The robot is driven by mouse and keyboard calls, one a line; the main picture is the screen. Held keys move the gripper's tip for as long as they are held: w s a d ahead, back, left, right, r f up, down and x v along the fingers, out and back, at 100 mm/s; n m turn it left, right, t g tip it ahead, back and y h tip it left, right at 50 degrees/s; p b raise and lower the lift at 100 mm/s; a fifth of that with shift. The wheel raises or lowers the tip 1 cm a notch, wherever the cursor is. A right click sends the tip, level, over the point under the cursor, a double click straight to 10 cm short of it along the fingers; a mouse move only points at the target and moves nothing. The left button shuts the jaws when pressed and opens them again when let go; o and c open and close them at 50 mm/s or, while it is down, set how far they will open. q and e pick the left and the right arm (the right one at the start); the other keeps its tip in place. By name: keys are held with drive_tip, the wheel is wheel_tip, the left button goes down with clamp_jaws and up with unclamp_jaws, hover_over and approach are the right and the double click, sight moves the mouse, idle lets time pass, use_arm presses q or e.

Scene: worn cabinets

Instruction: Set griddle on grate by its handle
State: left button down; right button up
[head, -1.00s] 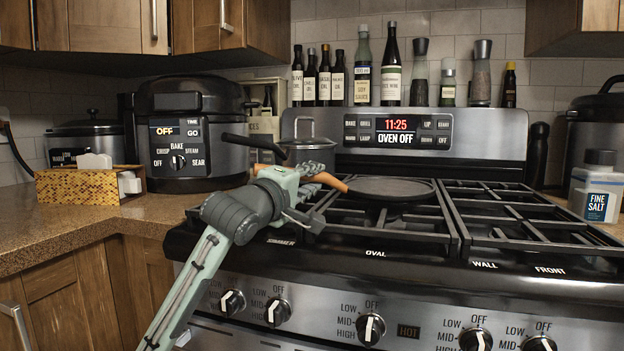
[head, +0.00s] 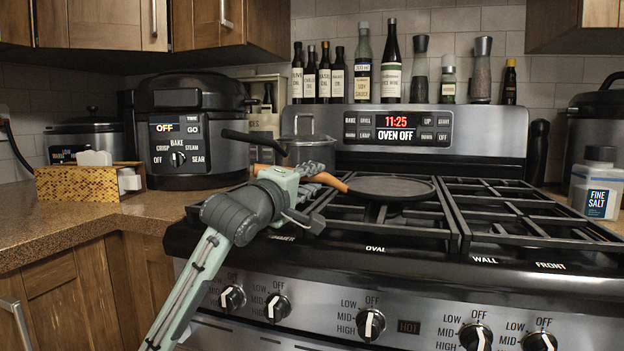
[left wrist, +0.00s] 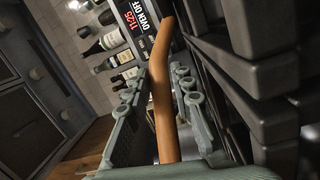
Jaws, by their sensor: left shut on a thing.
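The griddle (head: 392,188) is a dark, round, flat pan with an orange-brown handle (head: 334,182). It appears level at the rear left part of the black grate (head: 403,227). I cannot tell whether its underside touches the bars. My left gripper (head: 318,180) is shut on the handle, to the left of the pan. In the left wrist view the handle (left wrist: 163,90) runs lengthwise between the two finger pads. My right gripper is in neither view.
A silver pot (head: 308,150) stands behind my left gripper, with a black handle (head: 250,141) reaching left. The oven's control panel (head: 440,132) rises behind the grate. Several bottles (head: 391,75) line its top. The right side of the grate (head: 520,215) is clear.

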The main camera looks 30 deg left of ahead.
use_arm(q)
drive_tip(key=c, duration=1.2)
unclamp_jaws()
drive_tip(key=shift+r, duration=0.1)
drive_tip(key=shift+f, duration=0.3)
drive_tip(key=s, duration=0.5)
drive_tip(key=s+d, duration=0.1)
drive_tip(key=s, duration=0.2)
